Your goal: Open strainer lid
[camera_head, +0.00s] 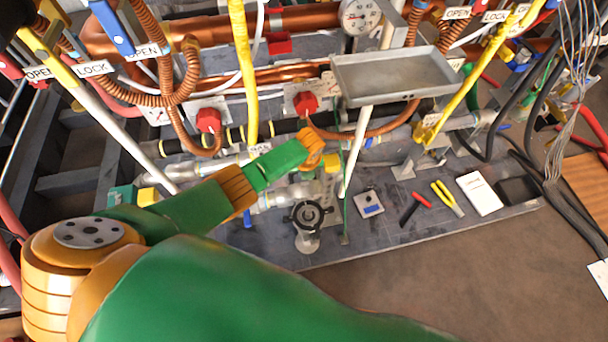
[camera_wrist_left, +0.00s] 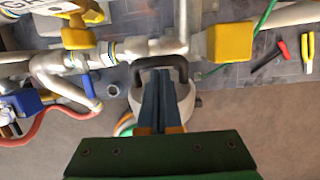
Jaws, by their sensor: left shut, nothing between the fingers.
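The strainer (camera_head: 307,242) is a light grey fitting standing on the dark base plate. My right gripper is out of view.
Copper pipes, hoses and red valves (camera_head: 208,120) crowd the back. A grey tray (camera_head: 392,76) stands above the pipes. The brown floor in front is clear.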

